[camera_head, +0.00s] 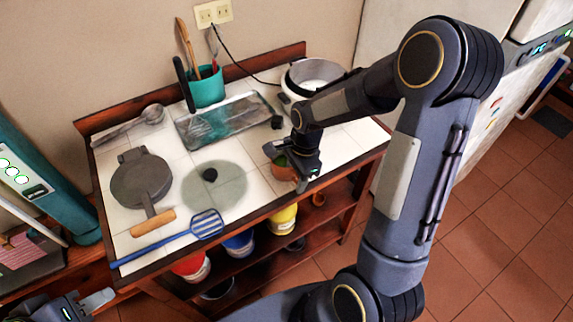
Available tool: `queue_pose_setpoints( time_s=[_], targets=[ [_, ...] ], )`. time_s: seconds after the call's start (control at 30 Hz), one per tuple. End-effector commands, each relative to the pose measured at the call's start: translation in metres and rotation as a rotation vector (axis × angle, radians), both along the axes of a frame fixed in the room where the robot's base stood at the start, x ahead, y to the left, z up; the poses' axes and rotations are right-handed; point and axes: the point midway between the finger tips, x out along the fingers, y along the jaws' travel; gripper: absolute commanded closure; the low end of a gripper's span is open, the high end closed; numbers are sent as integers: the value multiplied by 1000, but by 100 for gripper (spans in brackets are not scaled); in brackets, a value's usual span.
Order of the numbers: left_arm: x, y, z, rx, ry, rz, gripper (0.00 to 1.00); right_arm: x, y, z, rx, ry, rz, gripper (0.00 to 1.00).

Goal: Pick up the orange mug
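The orange mug (284,172) stands near the front right edge of the tiled counter, partly hidden by my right gripper. My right gripper (290,166) reaches down at the mug, with one finger over its far left side and the other at its near right side. I cannot tell whether the fingers press on the mug or stand apart from it. My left gripper (92,306) is at the bottom left corner, low, away from the counter top and partly cut off by the picture edge.
A white pot (318,76) stands behind my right arm. A glass tray (225,120), a round glass lid (214,187), a dark press (141,180), a blue spatula (165,240) and a teal utensil holder (206,88) occupy the counter. Coloured containers (238,243) sit on the shelf below.

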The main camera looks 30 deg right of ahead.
Motion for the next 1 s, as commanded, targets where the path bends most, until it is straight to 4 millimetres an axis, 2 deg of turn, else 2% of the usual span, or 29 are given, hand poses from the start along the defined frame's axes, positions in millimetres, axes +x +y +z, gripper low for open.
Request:
queue_pose_setpoints(
  time_s=[0.03, 0.2, 0.67, 1.0],
  targets=[
    [0, 0, 0, 0, 0, 0, 64, 0, 0, 0, 0, 1, 0, 71],
    [0, 0, 0, 0, 0, 0, 64, 0, 0, 0, 0, 1, 1, 94],
    [0, 0, 0, 0, 0, 0, 64, 0, 0, 4, 0, 0, 1, 94],
    [0, 0, -1, 0, 0, 0, 64, 1, 0, 31, 0, -5, 0, 94]
  ],
)
